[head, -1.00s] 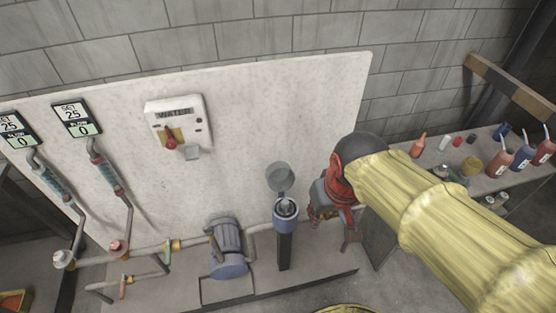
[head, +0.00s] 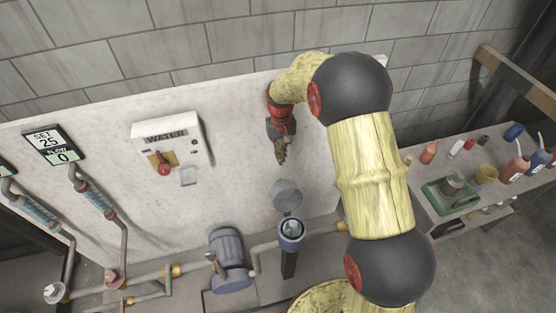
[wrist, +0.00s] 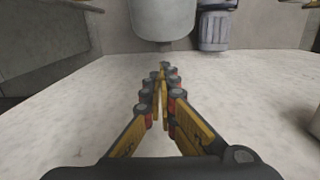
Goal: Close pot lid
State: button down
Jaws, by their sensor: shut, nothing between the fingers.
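The pot (head: 291,230) is a small cup with a blue rim on a dark post, in the middle of the head view. Its round grey lid (head: 286,192) stands open, tilted up at the back of the rim towards the panel. My gripper (head: 281,157) points down just above the lid, close to the white panel. The fingers are shut and empty. In the wrist view, my gripper's fingertips (wrist: 162,70) meet just below a large pale grey rounded shape, which looks like the lid (wrist: 163,18). I cannot tell whether they touch. The pot's opening is hidden there.
A white panel (head: 110,150) stands close behind my gripper, with a WATER box (head: 190,140) to the left. A blue-grey motor (head: 229,260) sits left of the pot; it also shows in the wrist view (wrist: 215,28). A table (head: 425,215) with bottles is at right.

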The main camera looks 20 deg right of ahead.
aim_at(282, 187)
notch_tip(282, 187, down, 7)
jog(key=s+b, duration=0.1)
jog(key=b, duration=0.1)
jog(key=shift+s+r+t+b, duration=0.15)
jog(key=shift+t+b, duration=0.15)
jog(key=shift+b, duration=0.1)
dwell(0.5)
dwell(0.3)
